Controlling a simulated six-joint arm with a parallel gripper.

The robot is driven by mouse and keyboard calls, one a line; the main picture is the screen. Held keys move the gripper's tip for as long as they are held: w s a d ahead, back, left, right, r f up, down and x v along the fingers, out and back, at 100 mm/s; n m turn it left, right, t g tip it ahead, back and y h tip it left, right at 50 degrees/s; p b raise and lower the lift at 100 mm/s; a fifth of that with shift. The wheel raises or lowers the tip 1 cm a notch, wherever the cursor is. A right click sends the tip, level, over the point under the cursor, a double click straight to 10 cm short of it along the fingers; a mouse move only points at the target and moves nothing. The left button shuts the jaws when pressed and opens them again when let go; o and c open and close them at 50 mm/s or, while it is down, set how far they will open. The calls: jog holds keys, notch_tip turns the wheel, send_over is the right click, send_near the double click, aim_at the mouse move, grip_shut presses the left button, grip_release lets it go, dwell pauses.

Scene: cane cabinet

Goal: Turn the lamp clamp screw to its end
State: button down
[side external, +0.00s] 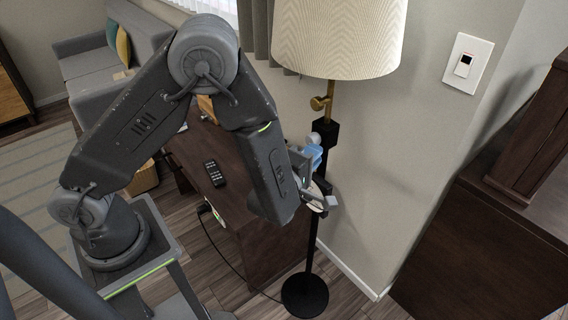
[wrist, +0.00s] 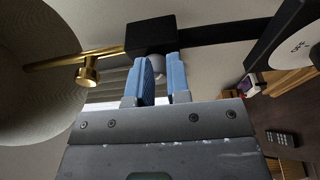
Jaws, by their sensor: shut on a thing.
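The floor lamp has a cream pleated shade (side external: 338,40), a thin black pole (side external: 313,240) and a round black base (side external: 305,295). A black clamp block (side external: 325,133) joins the pole to the brass arm (side external: 329,95); the block also shows in the wrist view (wrist: 150,34). The pale grey clamp screw (side external: 314,138) sticks out of the block. My gripper (side external: 314,153), with blue fingers, is at the screw. In the wrist view my gripper (wrist: 163,66) is shut on the screw (wrist: 156,62), whose sides the fingers hide. The screw's turn angle cannot be told.
A brown desk (side external: 225,150) with a black remote (side external: 214,173) stands left of the pole, behind my arm. A wall with a switch plate (side external: 467,64) lies to the right, and a dark cabinet (side external: 480,255) stands at the lower right.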

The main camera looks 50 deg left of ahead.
jog(key=shift+w+d+f, duration=0.15)
jog(key=shift+w+f, duration=0.05)
jog(key=shift+w, duration=0.15)
dwell(0.3)
jog(key=shift+s+d, duration=0.1)
jog(key=shift+s, duration=2.9)
